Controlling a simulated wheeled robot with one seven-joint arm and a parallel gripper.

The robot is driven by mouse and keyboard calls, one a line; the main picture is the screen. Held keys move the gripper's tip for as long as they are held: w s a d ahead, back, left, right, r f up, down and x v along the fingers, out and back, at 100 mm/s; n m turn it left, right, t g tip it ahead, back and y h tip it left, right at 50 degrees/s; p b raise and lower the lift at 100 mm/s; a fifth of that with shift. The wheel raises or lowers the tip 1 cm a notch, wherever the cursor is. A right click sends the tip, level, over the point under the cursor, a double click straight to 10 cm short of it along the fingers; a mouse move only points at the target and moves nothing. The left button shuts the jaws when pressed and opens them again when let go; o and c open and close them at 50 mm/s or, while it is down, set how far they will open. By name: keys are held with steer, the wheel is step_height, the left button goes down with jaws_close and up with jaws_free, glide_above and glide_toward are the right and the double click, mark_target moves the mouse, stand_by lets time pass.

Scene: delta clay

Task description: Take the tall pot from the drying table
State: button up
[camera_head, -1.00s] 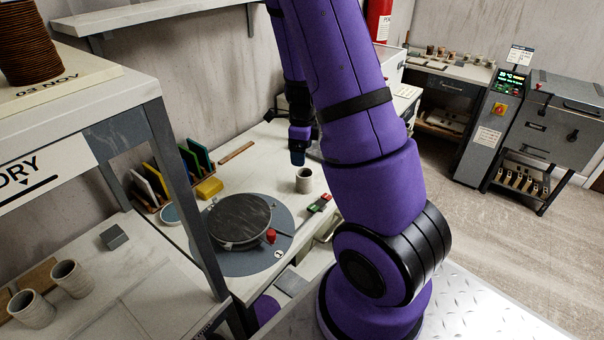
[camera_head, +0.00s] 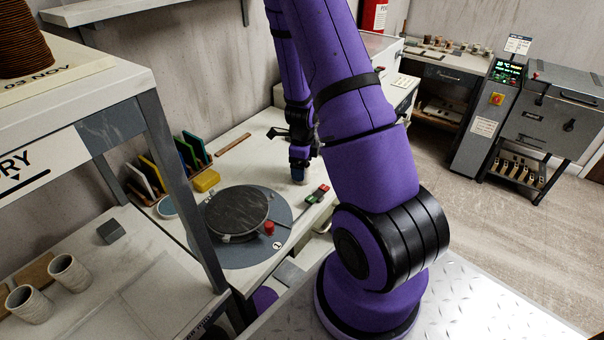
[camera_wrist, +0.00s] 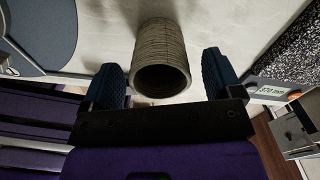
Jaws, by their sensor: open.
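A ribbed grey-brown clay pot (camera_wrist: 160,45) shows in the wrist view, its dark round mouth facing me. My gripper (camera_wrist: 163,78) is open, one blue finger on each side of the pot, with gaps between fingers and wall. In the head view my gripper (camera_head: 299,172) points down over the white worktable (camera_head: 240,145) and hides this pot. A dark ribbed pot (camera_head: 22,45), cut off by the picture edge, stands on a board marked 03 NOV at the upper left. Two pale cups (camera_head: 68,272) (camera_head: 28,303) stand on the lower left surface, below a partly visible sign with a down arrow (camera_head: 30,165).
A potter's wheel (camera_head: 236,212) with a red knob lies left of my gripper. Coloured boards (camera_head: 165,170) and a yellow sponge (camera_head: 206,180) stand farther left. A grey shelf post (camera_head: 185,185) rises in front.

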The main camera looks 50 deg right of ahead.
steer(key=shift+f, duration=1.1)
steer(key=c, duration=1)
steer(key=shift+c, duration=0.2)
steer(key=shift+r, duration=0.15)
